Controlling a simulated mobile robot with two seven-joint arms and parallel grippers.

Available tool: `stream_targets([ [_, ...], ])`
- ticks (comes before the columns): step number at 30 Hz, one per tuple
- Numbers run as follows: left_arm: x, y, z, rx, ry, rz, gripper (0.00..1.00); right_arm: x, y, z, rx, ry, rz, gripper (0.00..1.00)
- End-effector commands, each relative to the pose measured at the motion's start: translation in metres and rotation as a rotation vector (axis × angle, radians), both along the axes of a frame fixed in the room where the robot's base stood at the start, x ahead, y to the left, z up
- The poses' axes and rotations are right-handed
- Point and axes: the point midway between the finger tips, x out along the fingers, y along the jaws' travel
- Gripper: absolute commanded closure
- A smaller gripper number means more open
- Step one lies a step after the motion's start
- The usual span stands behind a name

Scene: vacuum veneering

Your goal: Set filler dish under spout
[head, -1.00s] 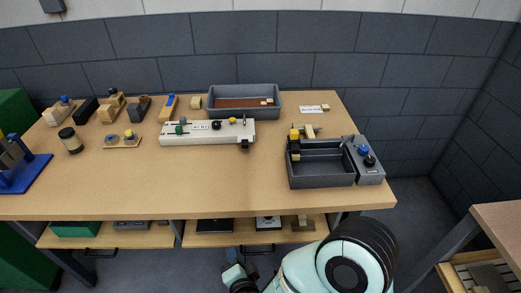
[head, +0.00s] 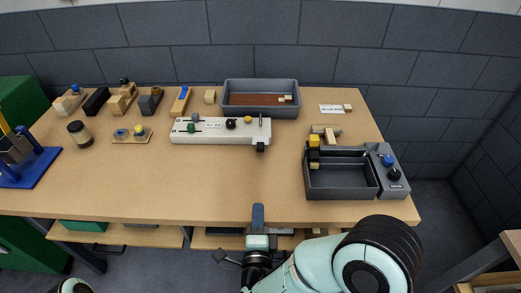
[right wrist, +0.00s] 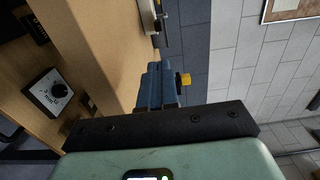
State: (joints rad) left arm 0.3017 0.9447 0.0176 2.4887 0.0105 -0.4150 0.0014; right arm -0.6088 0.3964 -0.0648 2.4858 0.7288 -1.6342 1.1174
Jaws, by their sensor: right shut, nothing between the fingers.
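My right gripper (head: 258,216) is shut and empty, with its blue fingers pointing up the picture at the table's front edge. Its fingers also show in the right wrist view (right wrist: 155,86). My left gripper is not in view. I cannot tell for certain which thing is the filler dish or the spout. A grey open box (head: 340,193) stands at the table's right end, with a yellow-topped black post (head: 314,142) at its back left corner. A small wooden holder (head: 131,141) with two round pieces lies at left. My gripper touches none of these.
A white bar-shaped device (head: 215,136) and a grey tray (head: 262,84) with a brown sheet stand at the back. Wooden blocks, a jar (head: 80,134) and a blue stand (head: 35,174) are at left. The table's front middle (head: 210,180) is clear.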

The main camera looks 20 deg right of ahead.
Motion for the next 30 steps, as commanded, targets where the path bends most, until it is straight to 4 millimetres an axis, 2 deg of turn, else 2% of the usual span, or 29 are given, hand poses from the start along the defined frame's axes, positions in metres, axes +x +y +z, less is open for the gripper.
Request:
stream_targets([
  [3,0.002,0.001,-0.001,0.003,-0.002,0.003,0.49,0.027,-0.01,-0.001,0.001,-0.003,-0.007,1.0],
  [21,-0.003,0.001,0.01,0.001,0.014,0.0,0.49,0.153,-0.046,-0.001,-0.002,-0.004,-0.004,1.0],
  [27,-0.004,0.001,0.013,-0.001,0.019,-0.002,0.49,0.181,-0.053,-0.002,-0.002,-0.001,-0.001,1.0],
  [30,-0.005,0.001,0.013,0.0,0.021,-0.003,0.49,0.189,-0.055,-0.002,-0.002,-0.002,-0.001,1.0],
])
